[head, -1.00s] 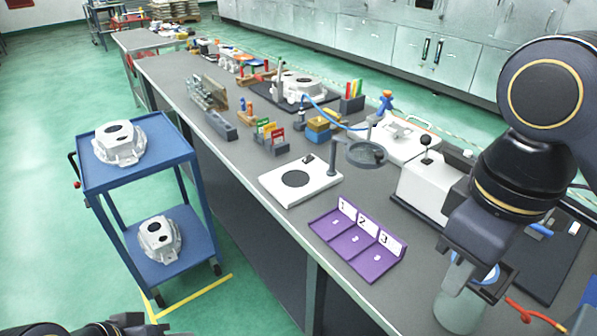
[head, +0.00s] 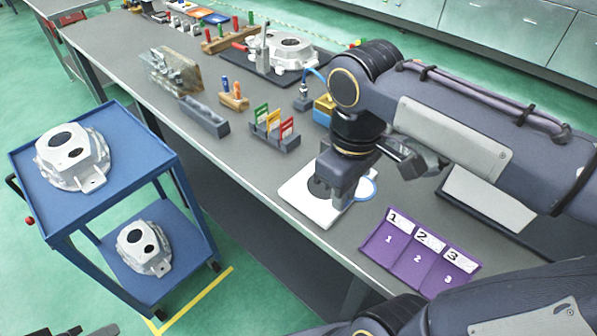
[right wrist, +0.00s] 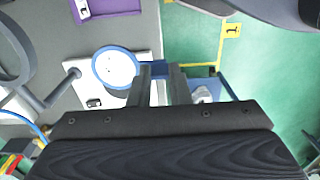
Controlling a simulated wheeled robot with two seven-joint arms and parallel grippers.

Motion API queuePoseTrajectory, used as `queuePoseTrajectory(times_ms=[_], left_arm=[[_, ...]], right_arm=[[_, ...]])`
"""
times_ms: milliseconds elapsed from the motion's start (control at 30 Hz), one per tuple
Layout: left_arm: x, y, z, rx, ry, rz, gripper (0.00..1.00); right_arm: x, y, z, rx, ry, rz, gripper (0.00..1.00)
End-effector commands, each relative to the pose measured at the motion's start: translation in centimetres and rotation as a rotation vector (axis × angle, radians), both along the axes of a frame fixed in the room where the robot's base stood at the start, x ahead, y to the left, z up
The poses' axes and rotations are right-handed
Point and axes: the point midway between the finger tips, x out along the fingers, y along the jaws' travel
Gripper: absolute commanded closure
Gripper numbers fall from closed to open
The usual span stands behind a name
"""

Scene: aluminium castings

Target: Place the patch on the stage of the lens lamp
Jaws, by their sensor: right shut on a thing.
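The patch (right wrist: 115,66) is a white disc with a blue rim and tab. My right gripper (right wrist: 160,72) is shut on its tab. In the head view my right gripper (head: 342,200) points down over the lens lamp's white base, and the patch's blue rim (head: 374,190) shows beside it. The base (head: 296,200) is largely covered by my arm; its dark round stage (head: 317,188) shows only partly. In the wrist view the patch overlaps the dark stage (right wrist: 118,92); whether they touch I cannot tell. Dark parts of my left gripper (head: 75,331) barely show at the bottom edge.
A purple tray (head: 418,252) with slots numbered 1, 2 and 3 lies right of the lamp. The lamp's ring and arm (right wrist: 45,98) stand beside the base. A rack of coloured cards (head: 275,130) is behind. A blue cart (head: 120,185) with castings stands left.

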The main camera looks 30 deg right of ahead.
Motion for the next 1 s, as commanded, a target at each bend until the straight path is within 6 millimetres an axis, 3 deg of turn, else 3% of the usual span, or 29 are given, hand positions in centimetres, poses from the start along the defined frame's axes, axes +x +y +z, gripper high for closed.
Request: queuePoseTrajectory(times_ms=[367,500,833,1000], left_arm=[[0.0,0.0,0.5,0.0,0.0,0.0,0.64],[0.0,0.0,0.3,0.0,0.0,0.0,0.64],[0.0,0.0,0.2,0.0,0.0,0.0,0.64],[0.0,0.0,-0.1,0.0,0.0,0.0,0.64]], right_arm=[[8.6,-1.4,-4.0,0.0,0.008,0.0,1.0],[10.6,-1.8,-6.8,0.0,0.008,0.0,1.0],[13.0,-2.1,-9.5,0.0,0.003,0.0,1.0],[13.2,-2.2,-12.1,-0.001,0.005,0.0,1.0]])
